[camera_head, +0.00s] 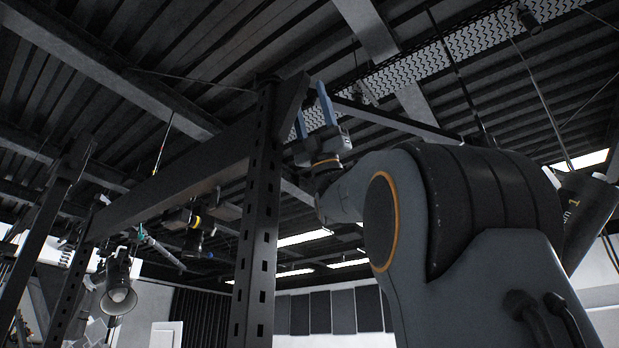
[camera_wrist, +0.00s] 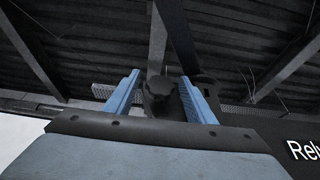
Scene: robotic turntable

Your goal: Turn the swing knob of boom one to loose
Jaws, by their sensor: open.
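My gripper (camera_head: 311,100) is raised high, close to the top of a dark perforated post, with its two blue fingers pointing up and apart. In the wrist view, my gripper (camera_wrist: 159,76) is open. A dark, lobed knob (camera_wrist: 160,92) shows between the fingers, with a visible space on either side. I cannot tell how deep it sits between them, and no contact shows. The knob cannot be made out in the head view. A dark boom bar (camera_head: 395,122) runs right from the post top, behind the fingers.
The perforated post (camera_head: 259,225) stands just left of my gripper, with a thick beam (camera_head: 170,195) joining it. A lamp (camera_head: 118,290) hangs at the lower left. A dark panel with partial lettering (camera_head: 590,215) is at the right. Roof beams and hanging rods are overhead.

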